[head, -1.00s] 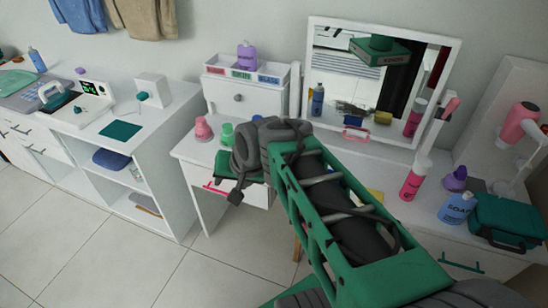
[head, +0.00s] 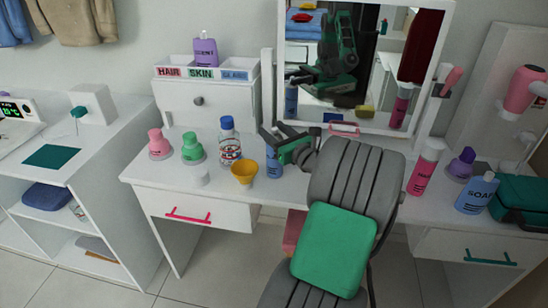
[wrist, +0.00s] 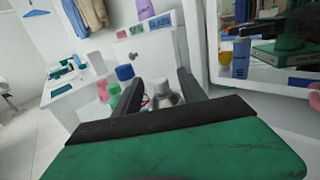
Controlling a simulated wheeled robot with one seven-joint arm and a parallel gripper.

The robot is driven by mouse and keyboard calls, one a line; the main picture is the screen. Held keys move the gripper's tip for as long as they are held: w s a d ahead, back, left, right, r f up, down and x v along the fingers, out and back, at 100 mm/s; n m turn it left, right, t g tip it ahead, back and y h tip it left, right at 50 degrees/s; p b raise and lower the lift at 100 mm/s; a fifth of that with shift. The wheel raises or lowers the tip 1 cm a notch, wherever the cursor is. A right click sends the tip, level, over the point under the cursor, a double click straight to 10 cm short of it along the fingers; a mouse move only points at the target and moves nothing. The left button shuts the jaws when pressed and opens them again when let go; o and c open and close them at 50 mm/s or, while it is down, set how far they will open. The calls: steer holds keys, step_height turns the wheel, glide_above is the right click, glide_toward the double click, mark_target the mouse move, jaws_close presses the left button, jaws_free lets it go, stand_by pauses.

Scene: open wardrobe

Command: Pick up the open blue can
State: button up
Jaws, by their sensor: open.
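The open blue can (head: 273,166) stands on the white dressing table, just left of and below my gripper in the head view; its top is hidden by the fingers. My gripper (head: 274,145) is open and reaches left toward the can's top. In the wrist view my gripper (wrist: 155,82) has its two dark fingers spread. A pale grey rounded top, likely that of the blue can (wrist: 163,88), shows between them. I cannot tell whether the fingers touch it.
A blue-capped bottle (head: 229,142) and a yellow cup (head: 244,172) stand close left of the can. Green (head: 192,150) and pink (head: 159,146) bottles stand farther left. The mirror (head: 363,60) rises behind my gripper. A pink bottle (head: 424,168) stands right of my arm.

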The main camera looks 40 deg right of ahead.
steer(key=w, duration=0.3)
steer(key=shift+d, duration=0.3)
steer(key=shift+c, duration=0.2)
